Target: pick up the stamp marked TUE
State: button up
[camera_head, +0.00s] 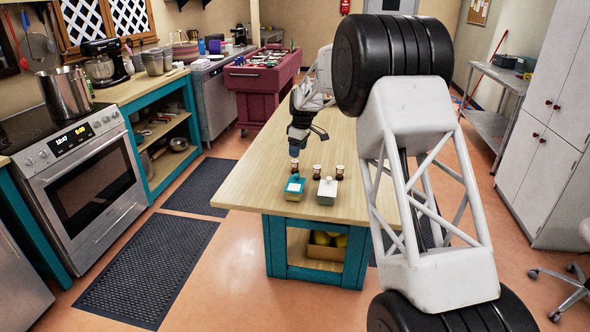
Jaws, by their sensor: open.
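Several small brown objects with light tops stand in a row on the wooden table (250,165); they may be the stamps. One small brown object (294,164) is at the left, one in the middle (316,171) and one at the right (339,171). No marking is readable, so I cannot tell which says TUE. My gripper (294,151) points down just above the left one. It is open; whether its fingers touch that object is too small to tell.
A teal lidded box (294,187) and a white lidded box (327,190) stand in front of the row near the table's front edge. The table's left part is clear. A stove (85,160) and a counter (140,90) are at the left.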

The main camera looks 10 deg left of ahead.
aim_at(295, 161)
jog(key=shift+w+a+f, duration=0.3)
jog(key=shift+a+f, duration=0.05)
jog(key=shift+a, duration=0.1)
jog(key=shift+a+f, duration=0.1)
jog(key=shift+f, duration=1.25)
jog(key=shift+s+a+f, duration=0.1)
jog(key=shift+f, duration=1.2)
jog(key=shift+s+a+f, duration=0.1)
jog(key=shift+f, duration=1.15)
